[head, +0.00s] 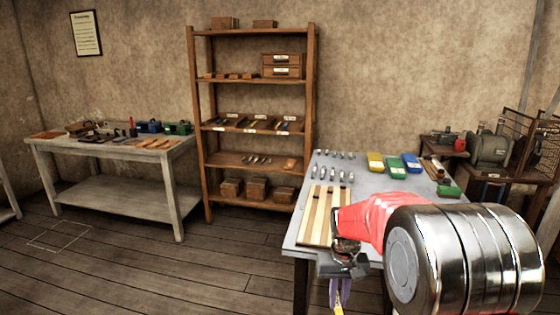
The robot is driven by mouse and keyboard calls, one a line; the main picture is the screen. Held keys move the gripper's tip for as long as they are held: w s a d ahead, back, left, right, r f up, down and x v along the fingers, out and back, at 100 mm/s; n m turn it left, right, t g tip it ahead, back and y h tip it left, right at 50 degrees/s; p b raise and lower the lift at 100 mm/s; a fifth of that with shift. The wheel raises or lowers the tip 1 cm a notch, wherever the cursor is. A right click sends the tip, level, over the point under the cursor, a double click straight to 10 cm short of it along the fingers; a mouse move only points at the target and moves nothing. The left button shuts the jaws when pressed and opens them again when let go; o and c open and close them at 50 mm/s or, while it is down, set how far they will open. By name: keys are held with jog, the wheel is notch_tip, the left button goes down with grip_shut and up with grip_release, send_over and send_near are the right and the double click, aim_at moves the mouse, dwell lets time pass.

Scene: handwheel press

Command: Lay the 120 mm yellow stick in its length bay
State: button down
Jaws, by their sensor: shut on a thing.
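My gripper (341,284) points down in front of the near edge of the grey table at the right. It is shut on a thin yellow piece (335,294), which looks like the yellow stick. Only a small part of it shows, so its length and ends cannot be told. On the middle shelf of the wooden rack, labelled trays (252,131) hold several coloured sticks. These may be the length bays, but the labels are too small to read.
The grey table (303,235) carries a striped wooden board (318,215), several small metal pieces, and yellow, blue and green boxes. The wooden rack (197,110) stands at the back wall. A workbench (45,149) is at the left. The floor (190,270) between is clear.

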jog(key=shift+a, duration=0.15)
jog(key=s+f, duration=0.4)
jog(key=f, duration=1.1)
jog(key=shift+s, duration=0.1)
